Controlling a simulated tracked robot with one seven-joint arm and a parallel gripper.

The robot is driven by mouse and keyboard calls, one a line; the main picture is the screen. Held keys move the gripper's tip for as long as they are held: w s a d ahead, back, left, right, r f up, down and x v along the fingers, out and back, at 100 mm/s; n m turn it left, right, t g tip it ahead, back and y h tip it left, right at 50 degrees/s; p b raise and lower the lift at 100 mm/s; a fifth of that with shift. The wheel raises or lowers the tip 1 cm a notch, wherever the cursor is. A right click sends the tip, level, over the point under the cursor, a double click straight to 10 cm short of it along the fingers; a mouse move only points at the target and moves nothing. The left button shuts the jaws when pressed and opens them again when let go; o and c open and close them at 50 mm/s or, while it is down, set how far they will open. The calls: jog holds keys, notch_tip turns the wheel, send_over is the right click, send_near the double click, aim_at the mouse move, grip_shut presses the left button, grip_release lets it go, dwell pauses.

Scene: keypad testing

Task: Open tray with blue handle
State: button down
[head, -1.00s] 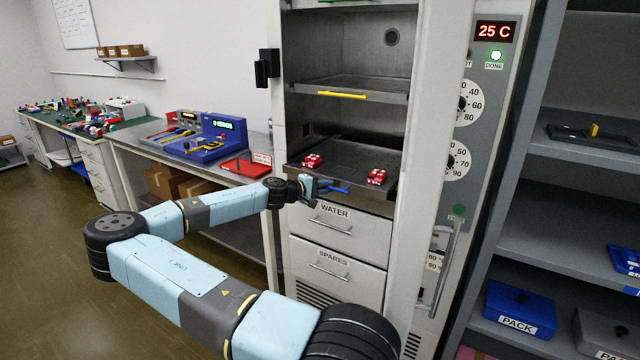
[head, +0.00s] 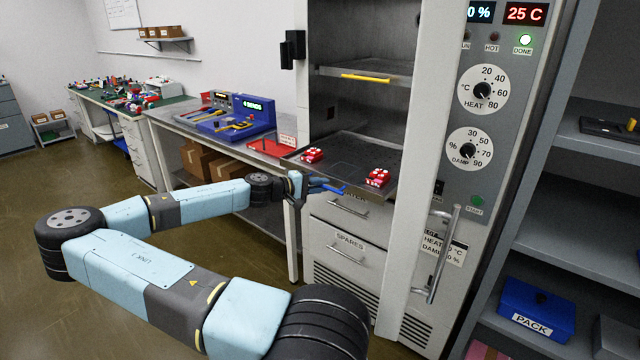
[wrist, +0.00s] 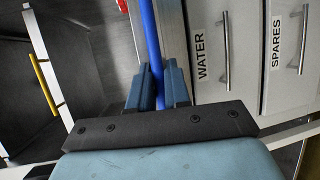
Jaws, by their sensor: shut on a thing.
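The dark metal tray (head: 342,160) is in the lower part of the tall cabinet and sticks out past its front, over the top of the WATER drawer. Two red items with white markings, a left one (head: 312,154) and a right one (head: 377,177), sit on it. Its blue handle (head: 334,190) is a bar along the front edge; it runs lengthwise in the wrist view (wrist: 151,35). My gripper (head: 316,187) is shut on this bar, one finger on each side in the wrist view (wrist: 158,82). The fingertips are small in the head view.
A shelf with a yellow handle (head: 365,77) is above the tray. The WATER drawer (wrist: 222,50) and SPARES drawer (head: 348,245) are below. The cabinet door (head: 415,150) stands open at the right. A workbench (head: 180,119) with a blue device (head: 250,115) is at the left.

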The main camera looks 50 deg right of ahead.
jog(key=shift+w+a+f, duration=0.1)
jog(key=shift+w+f, duration=0.1)
jog(key=c, duration=1.4)
grip_release()
jog(key=shift+w, duration=0.1)
jog(key=shift+o, duration=1.2)
jog(key=shift+r, duration=0.1)
jog(key=v, duration=1.3)
jog(key=shift+a, duration=0.35)
jog(key=shift+w, duration=0.1)
